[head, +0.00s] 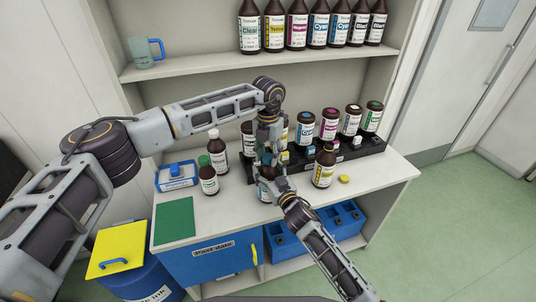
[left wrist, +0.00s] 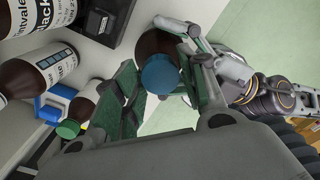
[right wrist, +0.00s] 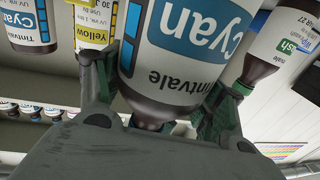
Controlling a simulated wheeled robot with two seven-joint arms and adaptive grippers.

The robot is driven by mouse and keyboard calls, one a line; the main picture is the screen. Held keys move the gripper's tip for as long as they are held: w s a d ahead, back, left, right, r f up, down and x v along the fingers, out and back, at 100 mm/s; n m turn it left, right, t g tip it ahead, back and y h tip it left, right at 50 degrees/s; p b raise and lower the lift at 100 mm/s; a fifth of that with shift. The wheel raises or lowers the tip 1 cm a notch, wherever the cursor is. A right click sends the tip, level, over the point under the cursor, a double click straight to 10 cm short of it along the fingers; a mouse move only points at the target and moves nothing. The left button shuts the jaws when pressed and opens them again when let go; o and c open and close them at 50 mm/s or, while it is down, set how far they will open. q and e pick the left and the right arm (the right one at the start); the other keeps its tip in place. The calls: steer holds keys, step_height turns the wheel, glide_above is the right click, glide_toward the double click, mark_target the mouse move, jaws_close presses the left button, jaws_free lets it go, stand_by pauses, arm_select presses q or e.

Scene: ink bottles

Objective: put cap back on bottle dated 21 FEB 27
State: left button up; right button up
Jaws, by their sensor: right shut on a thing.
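The brown bottle with a Cyan label (right wrist: 195,50) fills the right wrist view, and my right gripper (right wrist: 160,120) is shut on it. In the head view the bottle (head: 266,191) stands between my two arms, with my right gripper (head: 285,194) at its side. A blue cap (left wrist: 160,74) sits at the bottle's top in the left wrist view; I cannot tell how tightly. My left gripper (left wrist: 165,85) has its spread fingers either side of the cap. In the head view my left gripper (head: 268,155) is above the bottle. The date is not readable.
A brown bottle with a yellow label (head: 323,168) stands to the right, near a loose yellow cap (head: 344,179). A black rack (head: 372,146) with several bottles is behind. Green-capped (head: 208,176) and white-capped (head: 217,151) bottles stand left, near a blue-and-white box (head: 177,176) and green mat (head: 174,221).

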arm_select(q)
steer(key=c, duration=0.6)
steer(key=o, duration=1.2)
steer(key=shift+c, duration=0.2)
steer(key=shift+r, duration=0.1)
step_height(320, 180, up, 12)
arm_select(e)
steer(key=o, duration=2.1)
steer(key=shift+c, duration=0.2)
steer(key=shift+s+d, duration=0.1)
steer(key=shift+s, duration=0.05)
